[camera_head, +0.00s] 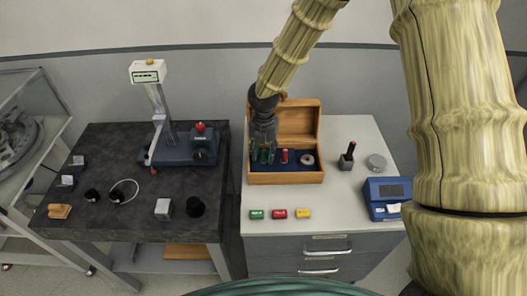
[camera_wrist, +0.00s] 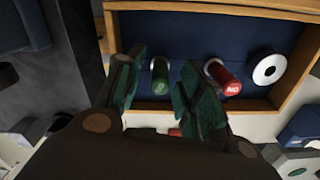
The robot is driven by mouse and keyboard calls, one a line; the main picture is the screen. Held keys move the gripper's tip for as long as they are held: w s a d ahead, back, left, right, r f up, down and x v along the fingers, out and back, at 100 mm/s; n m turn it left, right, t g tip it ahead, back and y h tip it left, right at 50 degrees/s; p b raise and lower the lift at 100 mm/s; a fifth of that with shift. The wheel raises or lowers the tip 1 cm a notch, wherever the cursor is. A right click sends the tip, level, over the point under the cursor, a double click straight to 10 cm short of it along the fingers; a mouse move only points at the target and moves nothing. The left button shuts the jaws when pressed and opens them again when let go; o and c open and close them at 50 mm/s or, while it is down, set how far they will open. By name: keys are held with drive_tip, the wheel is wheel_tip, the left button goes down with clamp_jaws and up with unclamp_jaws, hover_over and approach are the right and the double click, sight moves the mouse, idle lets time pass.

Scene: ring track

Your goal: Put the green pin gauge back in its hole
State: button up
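The green pin gauge (camera_wrist: 159,77) is in the wooden box (camera_head: 286,178), on its dark blue lining. It looks roughly upright in the wrist view; whether it sits in a hole is hidden from me. My gripper (camera_wrist: 162,80) is open over the box, with one finger on each side of the green pin and a visible gap to both. In the head view my gripper (camera_head: 263,150) reaches down at the box's left part and mostly covers the pin. A red pin gauge (camera_wrist: 222,78) stands just right of my right finger.
A steel ring (camera_wrist: 268,69) lies at the box's right side. The open lid (camera_head: 298,120) stands behind. Green (camera_head: 256,214), red (camera_head: 279,213) and yellow (camera_head: 303,213) blocks lie in front. A dark holder (camera_head: 346,162) and blue device (camera_head: 380,198) are to the right.

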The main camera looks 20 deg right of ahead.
wheel_tip(320, 180, up, 12)
idle(0.8)
idle(0.3)
